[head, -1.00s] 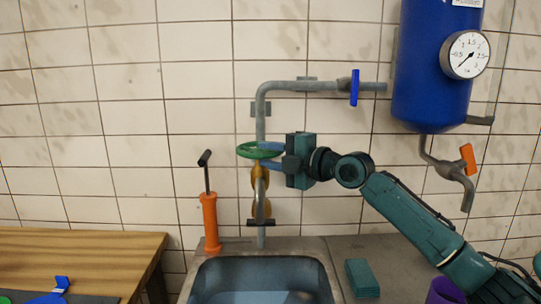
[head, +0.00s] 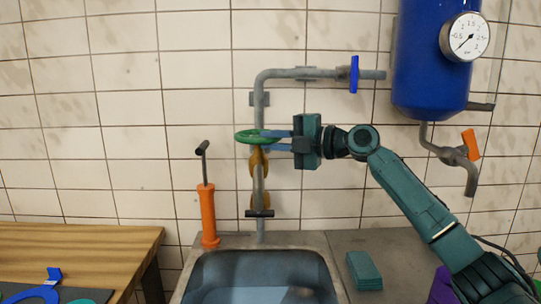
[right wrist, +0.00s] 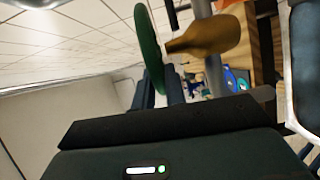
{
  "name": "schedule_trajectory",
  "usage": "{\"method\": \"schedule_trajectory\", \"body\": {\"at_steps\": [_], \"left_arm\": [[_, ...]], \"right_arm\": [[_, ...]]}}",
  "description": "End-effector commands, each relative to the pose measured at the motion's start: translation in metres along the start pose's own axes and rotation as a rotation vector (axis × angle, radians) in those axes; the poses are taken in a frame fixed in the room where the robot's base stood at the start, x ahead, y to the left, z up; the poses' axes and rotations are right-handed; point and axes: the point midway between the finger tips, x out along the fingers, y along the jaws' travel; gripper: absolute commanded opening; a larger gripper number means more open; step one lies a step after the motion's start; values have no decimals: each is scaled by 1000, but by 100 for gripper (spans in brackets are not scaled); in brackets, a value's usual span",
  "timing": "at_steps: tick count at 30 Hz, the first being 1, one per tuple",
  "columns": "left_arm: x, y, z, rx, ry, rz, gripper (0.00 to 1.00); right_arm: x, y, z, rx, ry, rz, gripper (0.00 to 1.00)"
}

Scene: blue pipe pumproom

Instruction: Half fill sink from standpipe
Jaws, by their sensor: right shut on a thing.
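The standpipe (head: 260,185) runs up the tiled wall behind the sink and bends right near the top. A green handwheel (head: 248,136) sits on its brass valve body (head: 258,165). My right gripper (head: 272,139) is shut on the right rim of the green handwheel, with its fingers coming in level from the right. The wheel (right wrist: 148,45) and brass body (right wrist: 207,37) also show in the right wrist view. The sink (head: 205,262) is below the pipe. Its basin looks bluish with pale reflections, and I cannot tell a water level. My left gripper is out of view.
A blue-handled valve (head: 354,75) is on the upper pipe. A blue tank (head: 430,60) with a gauge (head: 466,37) hangs right, with an orange-handled tap (head: 470,144) below. An orange hand pump (head: 208,215) stands left of the pipe. A green sponge-like block (head: 364,270) lies right of the sink.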

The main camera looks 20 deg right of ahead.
Motion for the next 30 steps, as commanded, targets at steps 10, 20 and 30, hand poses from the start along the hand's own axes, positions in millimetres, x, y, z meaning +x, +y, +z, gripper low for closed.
{"method": "schedule_trajectory", "body": {"at_steps": [10,20,30], "left_arm": [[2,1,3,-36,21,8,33],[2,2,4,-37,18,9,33],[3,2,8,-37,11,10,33]], "right_arm": [[-3,2,10,-11,181,6,0],[-4,2,10,-14,196,7,0],[-4,2,9,-14,197,4,34]]}}
